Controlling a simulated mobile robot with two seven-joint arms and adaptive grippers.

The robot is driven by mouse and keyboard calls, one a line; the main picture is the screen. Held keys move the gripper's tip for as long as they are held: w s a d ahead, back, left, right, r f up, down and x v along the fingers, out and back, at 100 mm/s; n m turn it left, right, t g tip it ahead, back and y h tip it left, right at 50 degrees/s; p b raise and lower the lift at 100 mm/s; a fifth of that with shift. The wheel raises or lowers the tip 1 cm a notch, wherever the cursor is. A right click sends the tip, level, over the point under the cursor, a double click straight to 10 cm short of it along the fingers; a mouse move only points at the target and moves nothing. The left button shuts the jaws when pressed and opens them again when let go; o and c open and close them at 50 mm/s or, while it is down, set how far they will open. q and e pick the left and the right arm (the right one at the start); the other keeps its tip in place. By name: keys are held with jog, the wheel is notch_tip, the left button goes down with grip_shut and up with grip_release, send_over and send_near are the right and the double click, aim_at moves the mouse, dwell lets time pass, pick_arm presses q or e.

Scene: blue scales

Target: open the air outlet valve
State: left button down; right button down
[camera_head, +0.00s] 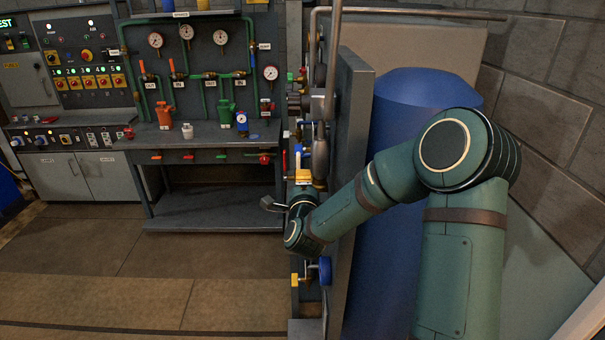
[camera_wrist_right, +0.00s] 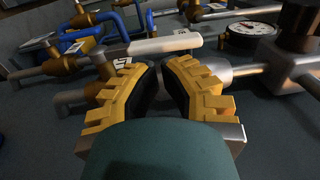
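My right gripper (camera_wrist_right: 161,66) shows in the right wrist view with yellow ribbed fingers. Its tips almost meet, and I see nothing held between them. Just beyond the tips, a light grey lever handle (camera_wrist_right: 152,47) runs sideways from a brass-coloured valve body (camera_wrist_right: 108,68); whether the fingers touch it is unclear. In the head view, my right arm reaches in from the right, and the gripper (camera_head: 304,177) is at the valve side of a grey upright panel (camera_head: 352,125). Which valve is the air outlet cannot be read here. My left gripper is not in view.
A blue tank (camera_head: 425,88) stands behind the panel. Blue pipes (camera_wrist_right: 118,20) and a round gauge (camera_wrist_right: 252,29) lie close to the right gripper. A workbench (camera_head: 215,140) with gauges and green pipes stands behind. The floor (camera_head: 150,270) at left is clear.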

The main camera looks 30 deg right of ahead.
jog(key=shift+x, duration=1.25)
jog(key=shift+w+d+r+b, duration=0.3)
jog(key=shift+w+r+b, duration=0.05)
jog(key=shift+b, duration=0.55)
